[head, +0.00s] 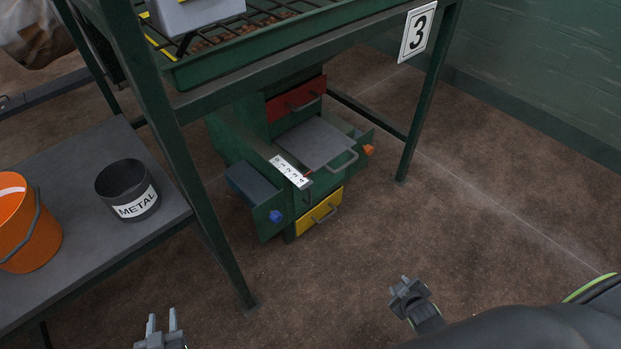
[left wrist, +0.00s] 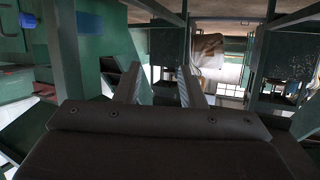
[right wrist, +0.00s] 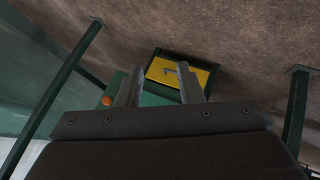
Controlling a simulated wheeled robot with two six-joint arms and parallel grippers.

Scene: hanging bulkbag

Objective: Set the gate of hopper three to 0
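Hopper three is the green unit under the frame with the "3" sign (head: 417,31). A flat grey gate plate (head: 316,142) with a bar handle (head: 344,163) sticks out of its front. A white number scale (head: 290,171) lies along the plate's left side; its digits are too small to read surely. My left gripper (head: 162,328) is open and empty at the bottom edge, well short of the hopper. My right gripper (head: 405,289) is open and empty over the floor, right of and nearer than the hopper. Its fingers also show apart in the right wrist view (right wrist: 157,82).
A red panel (head: 296,98) is above the plate and a yellow panel (head: 320,211) below, both with handles. A blue knob (head: 276,216) and orange knob (head: 369,150) stick out. Frame legs (head: 420,100) flank the hopper. A bench at left holds a METAL bucket (head: 127,190) and orange bucket (head: 28,232).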

